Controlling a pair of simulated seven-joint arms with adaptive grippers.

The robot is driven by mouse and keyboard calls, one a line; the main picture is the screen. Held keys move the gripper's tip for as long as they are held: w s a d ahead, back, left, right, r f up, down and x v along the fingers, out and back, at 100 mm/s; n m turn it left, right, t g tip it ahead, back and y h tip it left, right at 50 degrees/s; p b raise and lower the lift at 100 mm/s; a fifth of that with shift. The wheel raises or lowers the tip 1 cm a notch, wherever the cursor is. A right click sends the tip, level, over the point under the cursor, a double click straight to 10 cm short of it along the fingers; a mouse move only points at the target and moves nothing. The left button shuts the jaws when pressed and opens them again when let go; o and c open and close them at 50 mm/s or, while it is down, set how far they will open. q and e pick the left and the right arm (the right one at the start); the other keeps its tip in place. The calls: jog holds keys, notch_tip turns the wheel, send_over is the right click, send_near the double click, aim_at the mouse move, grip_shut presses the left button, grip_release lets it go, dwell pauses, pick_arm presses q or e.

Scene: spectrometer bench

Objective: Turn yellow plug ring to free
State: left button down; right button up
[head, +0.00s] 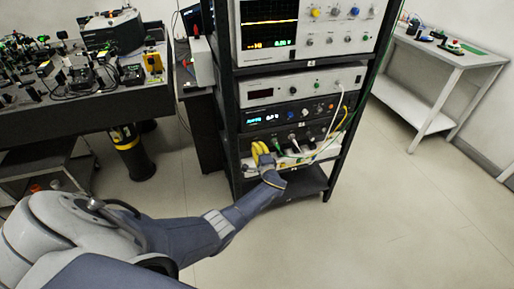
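My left gripper (261,154) reaches the lower part of the rack, at the left end of a panel with plugs. Two yellow curved shapes show at its tip, close together. At this size I cannot tell finger from plug there, nor whether the gripper is open or shut. The yellow plug ring cannot be made out separately. A yellow cable (347,122) hangs at the right side of the rack front. A green plug (278,146) and a pale plug (293,142) sit just right of the gripper. My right gripper is not in view.
The black rack (229,95) holds an oscilloscope (270,32) and several instruments above the plug panel. White and green cables hang at its right. An optics table (70,115) stands at the left, a white bench (440,62) at the right. The floor (370,215) right of my arm is clear.

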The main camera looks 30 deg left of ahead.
pick_arm(q)
jog(key=shift+s+a+f, duration=0.15)
jog(key=shift+f, duration=0.05)
jog(key=c, duration=1.6)
grip_release()
jog(key=o, duration=0.3)
jog(key=shift+r, duration=0.1)
jog(key=shift+o, duration=0.2)
jog(key=v, duration=1.2)
